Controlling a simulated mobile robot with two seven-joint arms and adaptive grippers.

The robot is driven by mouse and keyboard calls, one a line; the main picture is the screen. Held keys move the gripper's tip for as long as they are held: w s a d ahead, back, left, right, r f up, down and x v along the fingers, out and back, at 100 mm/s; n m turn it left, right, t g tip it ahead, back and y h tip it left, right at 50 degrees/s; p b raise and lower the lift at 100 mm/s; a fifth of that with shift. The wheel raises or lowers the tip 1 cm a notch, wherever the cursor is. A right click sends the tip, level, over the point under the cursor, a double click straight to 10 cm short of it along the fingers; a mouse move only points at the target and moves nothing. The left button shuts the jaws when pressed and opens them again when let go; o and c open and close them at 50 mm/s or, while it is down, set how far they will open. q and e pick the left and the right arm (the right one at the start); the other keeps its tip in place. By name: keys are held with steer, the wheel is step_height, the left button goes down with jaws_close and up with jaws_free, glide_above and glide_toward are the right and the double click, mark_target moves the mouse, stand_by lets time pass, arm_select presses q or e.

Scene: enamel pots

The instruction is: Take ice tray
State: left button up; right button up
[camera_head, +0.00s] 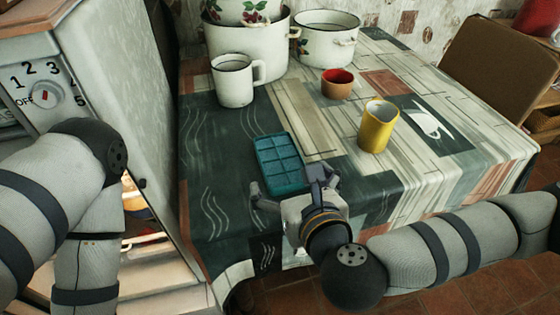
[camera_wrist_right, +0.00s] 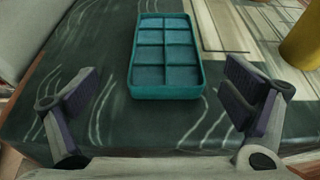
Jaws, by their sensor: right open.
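The teal ice tray (camera_head: 280,163) lies flat on the patterned tablecloth, near the table's front edge, and its compartments look empty. In the right wrist view the tray (camera_wrist_right: 166,55) is ahead of the fingers, near the middle, with its long side pointing away. My right gripper (camera_head: 289,192) is open at the tray's near end. In the wrist view its two fingers (camera_wrist_right: 160,105) are spread wider than the tray, with nothing between them but tablecloth. My left arm shows at the left of the head view, but its gripper is out of view.
A white enamel mug (camera_head: 235,82) stands behind the tray. A yellow cup (camera_head: 378,127) and a small red-brown bowl (camera_head: 338,84) are to its right. White pots (camera_head: 325,42) stand at the back.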

mark_target(286, 180)
steer(key=x, duration=0.3)
steer(key=d+x, duration=0.1)
steer(key=shift+w+a+f, duration=0.15)
steer(key=shift+w+f, duration=0.15)
steer(key=shift+w+a, duration=0.15)
steer(key=shift+w, duration=0.1)
arm_select(q)
steer(key=shift+s+f, duration=0.15)
steer(key=shift+f, duration=0.05)
arm_select(e)
steer(key=c, duration=1.4)
steer(key=shift+r, duration=0.1)
